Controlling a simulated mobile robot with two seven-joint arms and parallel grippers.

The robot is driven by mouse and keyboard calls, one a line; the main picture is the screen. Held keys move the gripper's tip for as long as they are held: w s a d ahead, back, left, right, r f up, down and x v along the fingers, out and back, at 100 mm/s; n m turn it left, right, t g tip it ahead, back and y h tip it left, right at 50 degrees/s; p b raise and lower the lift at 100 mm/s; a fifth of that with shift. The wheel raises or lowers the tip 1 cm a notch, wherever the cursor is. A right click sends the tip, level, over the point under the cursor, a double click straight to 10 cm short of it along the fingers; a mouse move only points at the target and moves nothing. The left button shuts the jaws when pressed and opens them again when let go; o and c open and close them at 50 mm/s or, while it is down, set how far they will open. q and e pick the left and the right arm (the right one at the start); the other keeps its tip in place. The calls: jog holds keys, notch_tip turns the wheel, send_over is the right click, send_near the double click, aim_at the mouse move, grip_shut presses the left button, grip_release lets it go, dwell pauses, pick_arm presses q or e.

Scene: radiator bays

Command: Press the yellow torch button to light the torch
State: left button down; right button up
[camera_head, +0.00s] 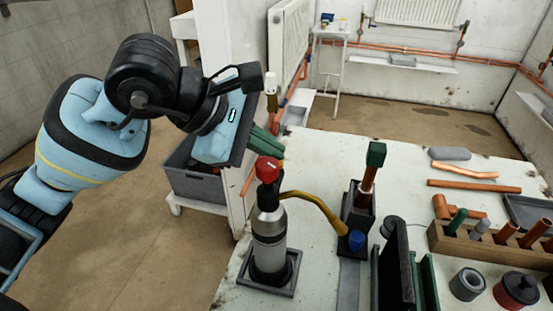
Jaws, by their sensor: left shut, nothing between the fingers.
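The torch (269,238) is a silver and black cylinder standing upright in a grey square tray (268,285) on the pale bench. It has a red top (268,169) and a curved brass tube (318,206) reaching right. I cannot make out a yellow button on it. My left gripper (269,147) comes in from the upper left, with green fingers shut and empty. In the picture its fingertips lie just above the red top; I cannot tell whether they touch it. My right gripper is not in view.
A black stand (350,214) with an upright copper pipe (367,180) and a green cap (376,154) stands right of the torch. Black and green upright plates (395,267) are in front. A wooden rack (465,243) and loose pipes (473,186) lie right. The bench's back left is clear.

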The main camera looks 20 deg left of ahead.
pick_arm(q)
jog(key=shift+f, duration=0.3)
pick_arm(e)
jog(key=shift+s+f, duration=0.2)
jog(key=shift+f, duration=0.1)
pick_arm(q)
jog(key=shift+r, duration=0.1)
jog(key=shift+r+p, duration=0.4)
jog(key=shift+r, duration=0.35)
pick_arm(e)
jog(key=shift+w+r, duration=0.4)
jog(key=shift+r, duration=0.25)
pick_arm(q)
jog(key=shift+r, duration=0.1)
notch_tip(320, 180, up, 5)
jog(key=p, duration=0.2)
jog(key=shift+p, duration=0.4)
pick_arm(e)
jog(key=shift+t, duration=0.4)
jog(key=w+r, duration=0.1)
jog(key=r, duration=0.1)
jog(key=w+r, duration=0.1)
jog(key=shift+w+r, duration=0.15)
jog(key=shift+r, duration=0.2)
